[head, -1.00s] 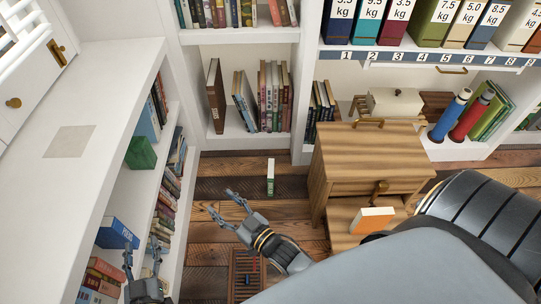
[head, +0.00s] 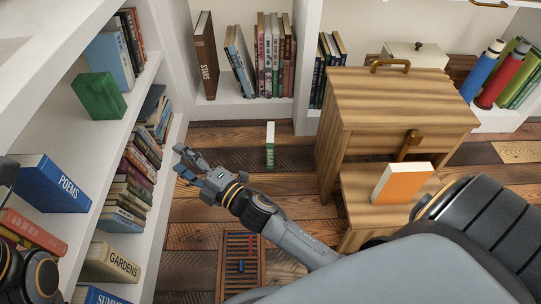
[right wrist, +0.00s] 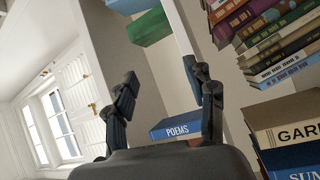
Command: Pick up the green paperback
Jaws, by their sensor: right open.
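A green book-like block (head: 98,95) rests on the upper level of the left shelf; its cover shows no title that I can read. It also shows in the right wrist view (right wrist: 148,27), beyond the fingers. A slim book with a green spine (head: 270,155) stands upright on the wooden floor. I cannot tell from looks alone which is the paperback. My right gripper (head: 180,160) is open and empty, between the left shelf and the standing book, touching neither. Its spread fingers show in the right wrist view (right wrist: 162,90). My left gripper (head: 9,176) is mostly cut off at the left edge.
A blue POEMS book (head: 52,184) lies on the left shelf, with several books below. A wooden cabinet (head: 395,105) stands at the right, with an orange book (head: 402,183) on its lower ledge. A slatted floor crate (head: 240,262) lies below my right arm. Floor around the standing book is clear.

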